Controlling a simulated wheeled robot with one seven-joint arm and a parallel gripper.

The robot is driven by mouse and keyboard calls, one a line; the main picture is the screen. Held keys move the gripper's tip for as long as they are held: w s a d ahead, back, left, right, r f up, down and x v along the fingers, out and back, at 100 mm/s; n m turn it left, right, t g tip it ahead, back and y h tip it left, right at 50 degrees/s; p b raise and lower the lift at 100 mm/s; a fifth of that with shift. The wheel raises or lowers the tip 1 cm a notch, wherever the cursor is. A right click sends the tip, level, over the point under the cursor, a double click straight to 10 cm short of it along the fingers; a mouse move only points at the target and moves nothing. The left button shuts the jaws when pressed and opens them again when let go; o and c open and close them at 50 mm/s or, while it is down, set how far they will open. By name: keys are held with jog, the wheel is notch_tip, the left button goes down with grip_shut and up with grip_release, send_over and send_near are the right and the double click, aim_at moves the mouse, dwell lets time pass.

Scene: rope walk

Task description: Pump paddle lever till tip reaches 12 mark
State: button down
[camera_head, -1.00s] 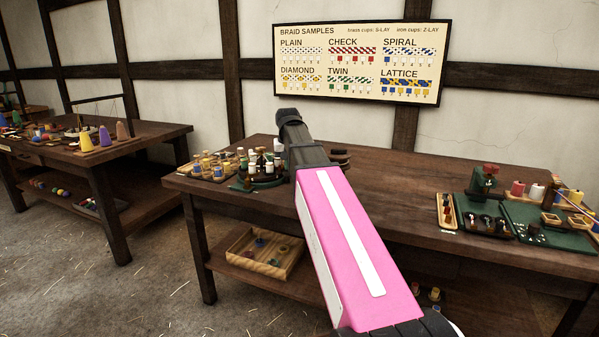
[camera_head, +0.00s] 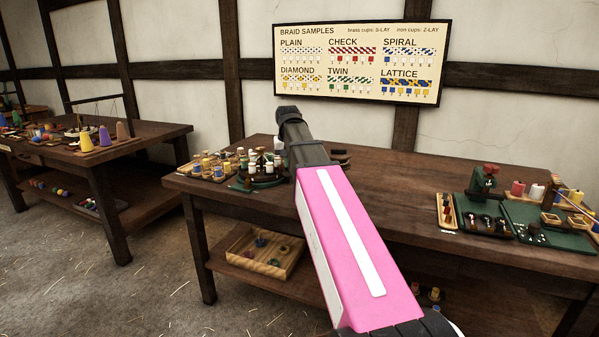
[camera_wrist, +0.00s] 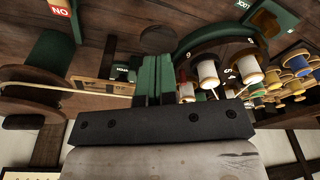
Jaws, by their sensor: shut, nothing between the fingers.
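My gripper (camera_wrist: 153,78) shows in the wrist view as two dark green fingers close together, shut with nothing between them. A dark round knob-like piece (camera_wrist: 157,40) lies just beyond the fingertips; I cannot tell if it belongs to the paddle lever or if they touch it. To its right is a dark curved plate (camera_wrist: 222,40) with a green edge and numerals, a 9 among them. I cannot make out a 12 mark or the lever tip. In the head view my arm hides the gripper; a green round stand with bobbins (camera_head: 262,180) shows beside it.
In the wrist view, white-wound spools (camera_wrist: 208,72) stand close right of the fingers, with yellow and blue ones beyond. A brown reel (camera_wrist: 35,95) with a taut thread is at left. The workbench (camera_head: 390,185) has clear room at its middle; green trays (camera_head: 545,228) lie at right.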

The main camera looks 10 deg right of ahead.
aim_at(288, 173)
jog(key=shift+f, duration=0.2)
jog(key=shift+s+a+f, duration=0.1)
jog(key=shift+s+f, duration=0.05)
jog(key=shift+f, duration=3.15)
jog(key=shift+r, duration=3.55)
